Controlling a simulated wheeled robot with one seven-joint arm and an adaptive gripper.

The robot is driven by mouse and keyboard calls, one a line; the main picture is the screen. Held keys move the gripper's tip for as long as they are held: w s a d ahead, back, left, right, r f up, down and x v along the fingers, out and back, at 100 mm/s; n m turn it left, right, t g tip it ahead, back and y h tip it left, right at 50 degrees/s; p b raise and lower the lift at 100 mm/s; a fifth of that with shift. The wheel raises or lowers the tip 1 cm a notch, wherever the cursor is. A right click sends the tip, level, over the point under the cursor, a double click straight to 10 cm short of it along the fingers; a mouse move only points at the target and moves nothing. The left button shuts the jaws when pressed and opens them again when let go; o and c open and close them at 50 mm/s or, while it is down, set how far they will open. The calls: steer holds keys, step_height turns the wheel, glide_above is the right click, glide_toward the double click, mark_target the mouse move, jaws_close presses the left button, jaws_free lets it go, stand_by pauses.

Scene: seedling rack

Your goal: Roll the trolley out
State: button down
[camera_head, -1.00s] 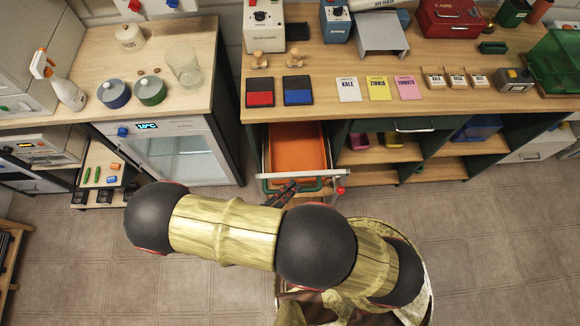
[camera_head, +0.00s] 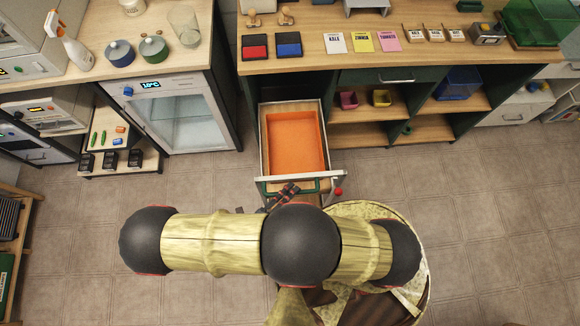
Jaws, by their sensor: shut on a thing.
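The trolley (camera_head: 318,177) is a pale box-like unit with an orange inside (camera_head: 297,140). It sticks out from under the long workbench, with its front end over the tiled floor. A green bar and a red knob (camera_head: 338,192) show at its front edge. My gripper (camera_head: 287,191) is at that front edge, left of its middle, and is shut on the trolley's front handle. My arm covers part of the gripper, so the exact grip is hard to see. The trolley's wheels are hidden.
A glass-door fridge (camera_head: 185,118) stands left of the trolley. The open shelves of the workbench (camera_head: 362,134) are to its right. A low shelf with small black boxes (camera_head: 125,173) is at the left. The tiled floor (camera_head: 470,225) at the right is clear.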

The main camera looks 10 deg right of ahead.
steer(key=shift+s+f, duration=0.1)
steer(key=shift+s, duration=0.25)
steer(key=shift+a, duration=0.1)
steer(key=c, duration=1.8)
jaws_free()
steer(key=shift+c, duration=0.2)
